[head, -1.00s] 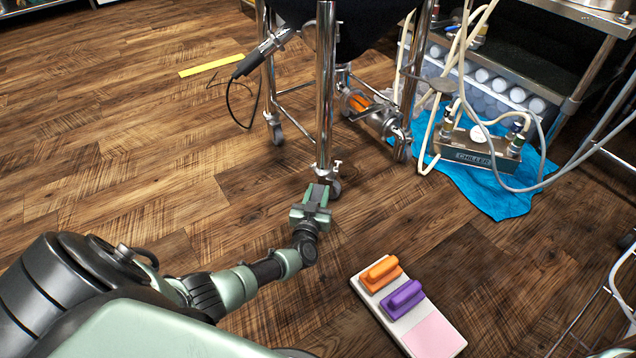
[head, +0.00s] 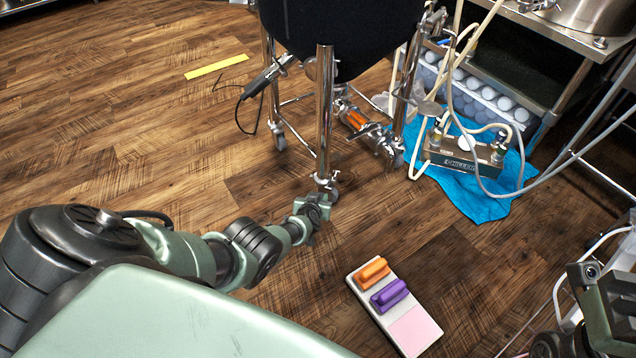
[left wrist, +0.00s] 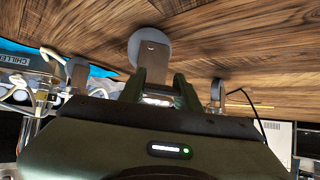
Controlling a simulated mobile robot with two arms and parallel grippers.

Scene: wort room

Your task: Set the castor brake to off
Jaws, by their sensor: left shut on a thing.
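The kettle stand's front leg (head: 325,110) ends in a small castor (head: 332,191) on the wood floor. In the left wrist view the castor wheel (left wrist: 136,46) shows with its metal bracket, just beyond my fingers. My left gripper (head: 319,203) is low at this castor, on its near side. In the left wrist view my left gripper (left wrist: 156,86) is shut on a small bright piece, the castor brake (left wrist: 157,100), mostly hidden between the fingers. Its setting cannot be read. My right gripper (head: 600,310) shows partly at the lower right edge, away from the castor; its fingers are unclear.
A white tray (head: 378,318) with an orange and a purple handled block lies on the floor nearby. A chiller box (head: 462,160) stands on a blue cloth (head: 478,203) at right, with hoses. A yellow strip (head: 216,67) lies at the back left. Floor at left is clear.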

